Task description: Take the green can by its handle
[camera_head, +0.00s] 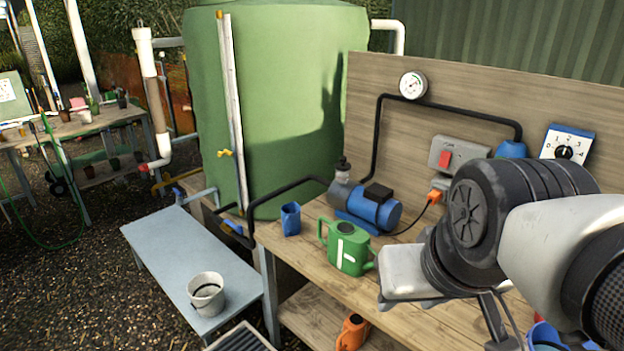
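The green can (350,254) stands upright on the wooden bench, with a white mark on its side. Its loop handle (322,232) is on the left, and its short spout points right, towards my arm. My gripper (494,322) is low at the right, under my wrist, to the right of the can and apart from it. My arm hides much of it, and its finger opening does not show clearly. Nothing is seen holding the can.
A blue cup (291,219) stands left of the can, and a blue pump (368,206) with black pipes and a cable stands behind it. A grey bench (190,255) bears a white bucket (206,294). An orange can (352,332) is below the bench top.

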